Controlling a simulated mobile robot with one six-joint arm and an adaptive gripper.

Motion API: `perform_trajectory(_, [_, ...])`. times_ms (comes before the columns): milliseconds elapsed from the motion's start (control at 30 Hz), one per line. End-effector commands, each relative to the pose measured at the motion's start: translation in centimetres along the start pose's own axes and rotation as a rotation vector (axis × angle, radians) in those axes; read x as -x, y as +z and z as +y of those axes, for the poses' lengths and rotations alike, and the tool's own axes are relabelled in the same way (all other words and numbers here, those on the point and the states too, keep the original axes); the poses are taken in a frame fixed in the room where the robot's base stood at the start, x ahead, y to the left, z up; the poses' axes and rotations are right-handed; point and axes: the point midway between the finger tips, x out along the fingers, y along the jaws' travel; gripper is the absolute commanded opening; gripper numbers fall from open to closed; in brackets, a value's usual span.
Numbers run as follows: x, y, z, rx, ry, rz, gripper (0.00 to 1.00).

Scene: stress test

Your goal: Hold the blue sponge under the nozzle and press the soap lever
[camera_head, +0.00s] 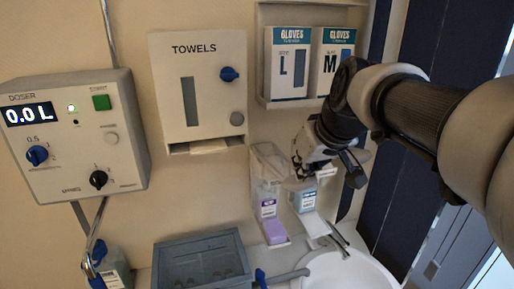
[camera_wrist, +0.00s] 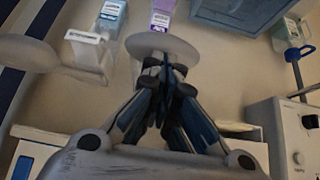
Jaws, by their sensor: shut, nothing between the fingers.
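Two wall soap dispensers hang side by side in the head view, one with a purple-labelled bottle (camera_head: 268,208) and one with a blue-labelled bottle (camera_head: 304,201). In the wrist view the blue label (camera_wrist: 112,11) and purple label (camera_wrist: 160,19) are near the top. My gripper (camera_wrist: 172,72) is shut and empty, its fingertips at a pale oval lever plate (camera_wrist: 150,42); I cannot tell whether they touch. A second pale lever plate (camera_wrist: 25,52) is at the left. A purple block (camera_head: 275,232) sits below the purple-labelled bottle. I cannot make out a blue sponge.
A towel box (camera_head: 205,120), a glove rack with two boxes (camera_head: 290,65) and a doser panel (camera_head: 75,140) are on the wall. A grey-blue crate (camera_head: 200,262) and a white basin (camera_head: 345,270) with a tap stand below. Space around my gripper is tight.

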Motion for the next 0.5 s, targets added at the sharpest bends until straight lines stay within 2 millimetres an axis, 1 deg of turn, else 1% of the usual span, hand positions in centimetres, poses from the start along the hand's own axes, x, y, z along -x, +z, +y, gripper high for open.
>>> perform_trajectory(33, [-0.9,0.9,0.0,-0.001,0.0,0.013,0.0])
perform_trajectory(200, [-1.7,1.9,0.0,0.0,0.001,0.063,0.0])
perform_trajectory(333, [-2.0,2.4,0.0,-0.001,0.001,0.089,0.0])
perform_trajectory(500, [-2.0,2.5,0.0,-0.001,0.001,0.102,0.0])
